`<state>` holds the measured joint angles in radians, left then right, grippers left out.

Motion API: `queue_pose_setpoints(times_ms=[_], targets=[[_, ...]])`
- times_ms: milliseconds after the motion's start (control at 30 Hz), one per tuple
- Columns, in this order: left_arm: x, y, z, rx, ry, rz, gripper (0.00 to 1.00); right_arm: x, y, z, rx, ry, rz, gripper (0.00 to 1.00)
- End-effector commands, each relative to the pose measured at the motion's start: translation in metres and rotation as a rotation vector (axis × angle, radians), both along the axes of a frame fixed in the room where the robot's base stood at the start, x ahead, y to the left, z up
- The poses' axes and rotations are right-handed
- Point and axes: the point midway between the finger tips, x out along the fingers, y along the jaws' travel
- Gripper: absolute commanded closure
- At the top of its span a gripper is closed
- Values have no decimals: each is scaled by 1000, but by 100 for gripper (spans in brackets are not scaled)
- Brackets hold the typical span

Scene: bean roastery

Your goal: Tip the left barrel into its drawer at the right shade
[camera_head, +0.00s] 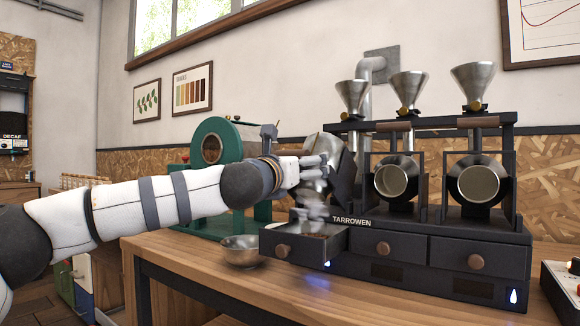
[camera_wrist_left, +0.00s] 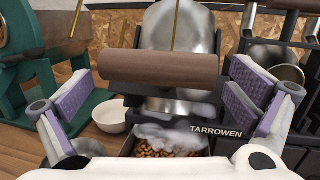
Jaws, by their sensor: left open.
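The left barrel is steel, tilted mouth-down over its drawer in the head view (camera_head: 334,150), partly hidden by my gripper; it fills the top of the left wrist view (camera_wrist_left: 205,42). Its brown wooden handle (camera_wrist_left: 158,67) crosses between my fingers. My left gripper (camera_head: 316,166) is open around this handle, with purple pads apart on both sides (camera_wrist_left: 165,92). The left drawer (camera_head: 302,249) is pulled out below. Brown beans (camera_wrist_left: 165,149) lie in it, with pale smoke or steam (camera_head: 315,210) above. My right gripper is not in view.
The middle barrel (camera_head: 391,181) and right barrel (camera_head: 478,184) face forward, above shut drawers. Steel funnels (camera_head: 410,88) stand on top. A metal bowl (camera_head: 240,251) stands left of the open drawer. A green machine (camera_head: 210,143) stands behind my arm. A shade chart (camera_head: 193,88) hangs on the wall.

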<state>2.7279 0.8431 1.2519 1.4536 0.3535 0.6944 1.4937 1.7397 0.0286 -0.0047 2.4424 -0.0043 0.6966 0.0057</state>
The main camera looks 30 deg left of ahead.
Motion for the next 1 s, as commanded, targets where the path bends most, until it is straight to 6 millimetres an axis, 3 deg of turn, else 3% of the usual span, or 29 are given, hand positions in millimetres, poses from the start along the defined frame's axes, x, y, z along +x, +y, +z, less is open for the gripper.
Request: queue_pose_setpoints(times_ms=[300, 500, 1000], targets=[[-73, -8, -8, -2, -2, 0, 0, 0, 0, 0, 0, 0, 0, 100], [-108, -11, -14, -1, 1, 3, 0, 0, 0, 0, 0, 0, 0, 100], [-115, -12, -15, -1, 1, 4, 0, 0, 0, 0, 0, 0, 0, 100]])
